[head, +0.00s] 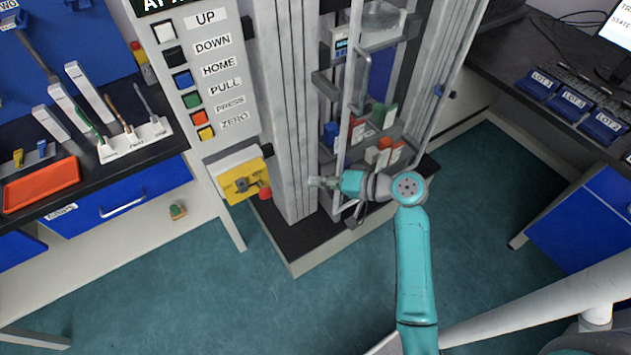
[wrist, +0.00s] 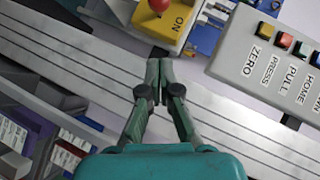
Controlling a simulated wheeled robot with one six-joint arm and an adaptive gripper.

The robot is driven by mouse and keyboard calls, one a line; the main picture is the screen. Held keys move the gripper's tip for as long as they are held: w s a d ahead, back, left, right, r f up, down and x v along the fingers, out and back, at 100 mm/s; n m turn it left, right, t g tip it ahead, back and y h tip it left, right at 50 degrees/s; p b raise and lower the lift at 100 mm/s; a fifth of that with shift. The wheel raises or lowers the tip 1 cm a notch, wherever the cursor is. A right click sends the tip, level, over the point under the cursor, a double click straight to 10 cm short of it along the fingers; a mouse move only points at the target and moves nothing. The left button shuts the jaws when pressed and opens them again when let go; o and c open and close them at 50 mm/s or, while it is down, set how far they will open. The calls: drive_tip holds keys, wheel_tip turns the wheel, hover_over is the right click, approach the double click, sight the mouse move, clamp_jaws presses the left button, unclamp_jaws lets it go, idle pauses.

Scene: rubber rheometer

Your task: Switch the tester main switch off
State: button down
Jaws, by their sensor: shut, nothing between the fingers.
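The tester main switch appears to be the yellow box (head: 236,186) on the front of the tester, below the button panel. It has a dark hub (head: 242,184) and a red ball-like knob (head: 265,193) at its right side. My gripper (head: 313,182) is right of the switch, in front of the grey column. In the wrist view my gripper (wrist: 160,62) is shut and empty, its tips just below the box's edge, apart from the knob.
The button panel (head: 217,60) with UP, DOWN, HOME, PULL, PRESS and ZERO stands above the switch. Grey columns (head: 285,110) rise behind my gripper. A bench (head: 75,178) with an orange tray (head: 40,184) is at left. Floor (head: 190,290) in front is clear.

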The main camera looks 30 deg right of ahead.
sight(263, 189)
drive_tip(key=w+a+f, duration=0.4)
drive_tip(key=w+a, duration=0.2)
drive_tip(key=a, duration=0.1)
drive_tip(key=shift+a, duration=0.4)
drive_tip(key=a, duration=0.6)
drive_tip(key=shift+a, duration=0.25)
drive_tip(key=shift+s, duration=0.1)
